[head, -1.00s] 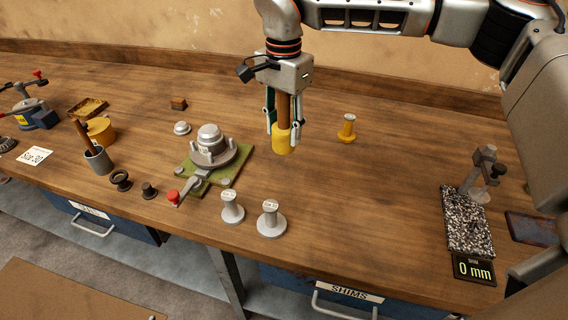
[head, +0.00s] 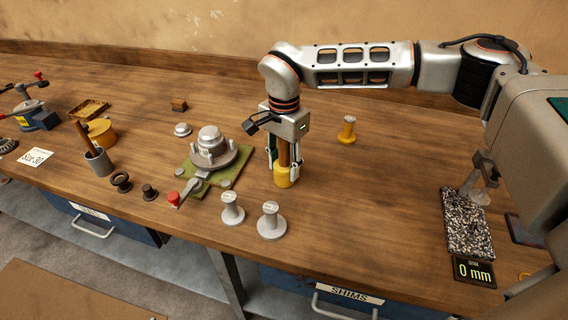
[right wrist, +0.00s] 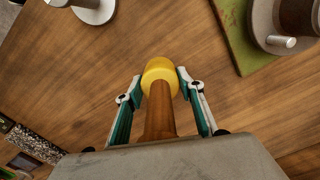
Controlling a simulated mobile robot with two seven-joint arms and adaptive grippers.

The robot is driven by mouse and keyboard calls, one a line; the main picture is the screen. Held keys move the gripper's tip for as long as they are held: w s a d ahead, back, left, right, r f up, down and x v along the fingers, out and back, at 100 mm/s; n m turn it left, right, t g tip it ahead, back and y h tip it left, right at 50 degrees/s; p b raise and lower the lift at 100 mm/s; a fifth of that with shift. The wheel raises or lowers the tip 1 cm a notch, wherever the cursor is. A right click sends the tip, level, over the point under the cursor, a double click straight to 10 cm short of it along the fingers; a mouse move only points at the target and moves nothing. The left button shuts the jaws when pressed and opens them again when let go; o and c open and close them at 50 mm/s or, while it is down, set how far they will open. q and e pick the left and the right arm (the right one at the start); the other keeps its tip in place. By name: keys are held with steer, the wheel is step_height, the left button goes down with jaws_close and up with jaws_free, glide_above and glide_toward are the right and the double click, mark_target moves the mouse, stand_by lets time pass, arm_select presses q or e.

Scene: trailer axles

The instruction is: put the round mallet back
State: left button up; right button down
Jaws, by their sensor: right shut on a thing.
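The round mallet has a brown wooden handle and a yellow head (head: 283,176). My right gripper (head: 284,160) is shut on its handle and holds it upright, head down, to the right of the green plate. The head is at or just above the table; I cannot tell if it touches. In the right wrist view the yellow head (right wrist: 160,71) shows beyond the handle (right wrist: 159,112), between the fingers of my right gripper (right wrist: 158,88). My left gripper is not in view.
A grey fixture (head: 211,150) stands on a green plate (head: 190,178). Two grey spools (head: 232,210) (head: 270,222) stand in front. A yellow spool (head: 347,130) is behind right. A grey cup (head: 99,162) with a brown handle is left. Bare wood lies right of the mallet.

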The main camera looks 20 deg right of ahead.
steer(key=shift+r, duration=0.1)
steer(key=c, duration=1.3)
jaws_free()
steer(key=shift+f, duration=0.2)
step_height(320, 180, up, 12)
steer(key=shift+r, duration=0.2)
steer(key=shift+s+f, duration=0.1)
